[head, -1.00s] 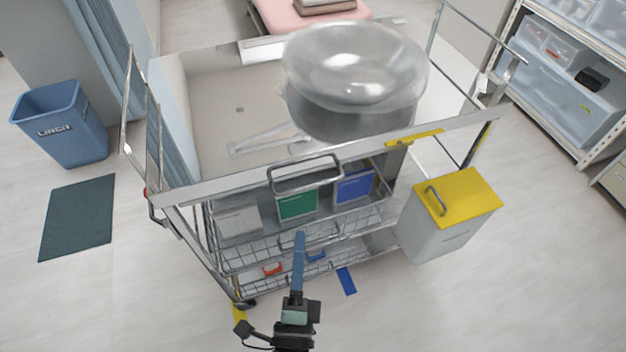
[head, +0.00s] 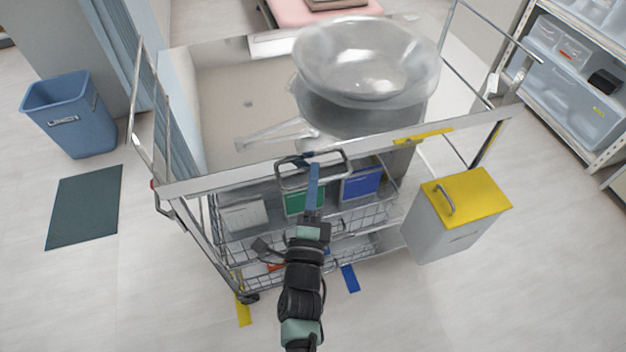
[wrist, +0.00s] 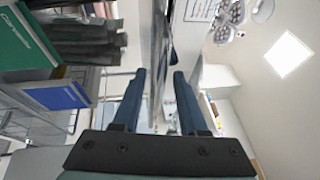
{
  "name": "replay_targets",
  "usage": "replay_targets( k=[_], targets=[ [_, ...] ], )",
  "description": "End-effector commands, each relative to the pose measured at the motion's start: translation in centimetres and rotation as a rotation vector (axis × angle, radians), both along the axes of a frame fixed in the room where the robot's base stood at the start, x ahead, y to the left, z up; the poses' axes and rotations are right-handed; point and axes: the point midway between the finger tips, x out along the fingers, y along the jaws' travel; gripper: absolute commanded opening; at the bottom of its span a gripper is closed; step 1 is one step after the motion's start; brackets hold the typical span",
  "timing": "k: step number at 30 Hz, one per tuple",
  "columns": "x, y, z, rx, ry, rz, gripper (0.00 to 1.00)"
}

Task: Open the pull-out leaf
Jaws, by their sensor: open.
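The pull-out leaf's handle (head: 345,165) is a grey metal loop at the front edge of the steel trolley top (head: 215,100). I take the leaf to be the flat steel part along that edge; no gap shows there in the head view. My gripper (head: 309,160) is open, its blue fingers up at the handle and partly covering it. In the wrist view my gripper (wrist: 158,75) has one finger on each side of a thin metal edge, seen edge-on. I cannot tell whether either finger touches it.
A clear bowl (head: 366,62) and tongs (head: 270,133) are on the trolley top. A yellow-lidded bin (head: 465,200) stands to the right, a blue bin (head: 75,118) to the left.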

Motion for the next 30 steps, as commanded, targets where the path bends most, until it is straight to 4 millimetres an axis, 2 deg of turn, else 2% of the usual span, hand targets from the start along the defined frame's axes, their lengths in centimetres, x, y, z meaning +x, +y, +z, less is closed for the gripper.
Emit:
replay_targets(
  k=[6,13,30],
  targets=[
    [0.03,-0.02,0.00,-0.001,0.000,0.000,0.42],
    [0.01,0.00,0.01,-0.001,0.000,0.000,0.01],
    [-0.01,0.02,0.00,-0.001,0.000,0.000,0.00]
  ],
)
